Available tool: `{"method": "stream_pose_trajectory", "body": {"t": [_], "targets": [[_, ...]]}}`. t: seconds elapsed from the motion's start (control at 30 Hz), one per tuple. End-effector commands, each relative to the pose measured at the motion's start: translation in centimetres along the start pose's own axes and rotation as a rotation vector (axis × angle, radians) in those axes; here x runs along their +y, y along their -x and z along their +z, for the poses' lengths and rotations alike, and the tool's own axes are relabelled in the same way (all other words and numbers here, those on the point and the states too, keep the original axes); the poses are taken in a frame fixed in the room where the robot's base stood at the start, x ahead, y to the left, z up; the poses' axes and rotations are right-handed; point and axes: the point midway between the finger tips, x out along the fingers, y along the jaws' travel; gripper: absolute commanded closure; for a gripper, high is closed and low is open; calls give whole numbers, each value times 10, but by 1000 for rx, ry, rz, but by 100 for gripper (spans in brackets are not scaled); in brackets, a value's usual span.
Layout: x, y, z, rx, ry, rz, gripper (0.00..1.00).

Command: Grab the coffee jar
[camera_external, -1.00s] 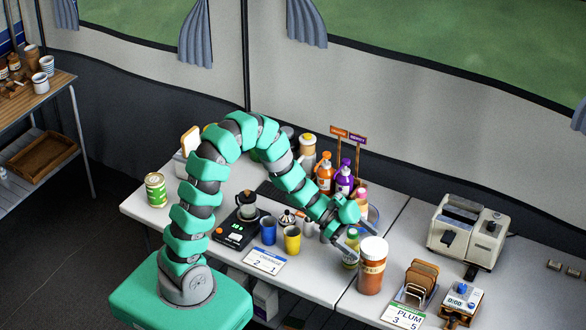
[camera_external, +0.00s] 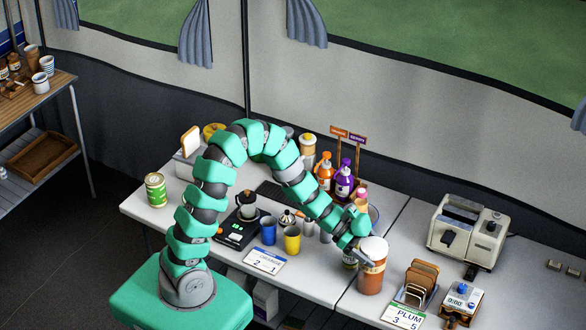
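The likely coffee jar is a large brown jar (camera_external: 371,280) with a white lid and a pale label. It stands upright on the table, right of centre. My gripper (camera_external: 367,252) is at the jar's upper left side, just below the lid. One finger shows across the jar's front left. The other finger is hidden behind the jar or lid. I cannot tell whether the fingers press on the jar.
A toast rack (camera_external: 416,284) and the PLUM card (camera_external: 403,316) are to the right. Yellow (camera_external: 292,240) and blue (camera_external: 268,231) cups stand left. A toaster (camera_external: 467,232) is at the back right.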

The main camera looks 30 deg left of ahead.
Motion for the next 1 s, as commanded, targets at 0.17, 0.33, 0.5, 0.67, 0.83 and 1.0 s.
{"method": "stream_pose_trajectory", "body": {"t": [0.17,0.33,0.5,0.67,0.83,1.0], "targets": [[0,0,0,0,0,0,75],[0,0,0,0,0,-1,88],[0,1,-2,0,-1,-1,88],[-1,5,-11,0,-1,-1,88],[-1,13,-30,0,-3,-2,88],[12,27,-31,3,1,-1,88]]}}
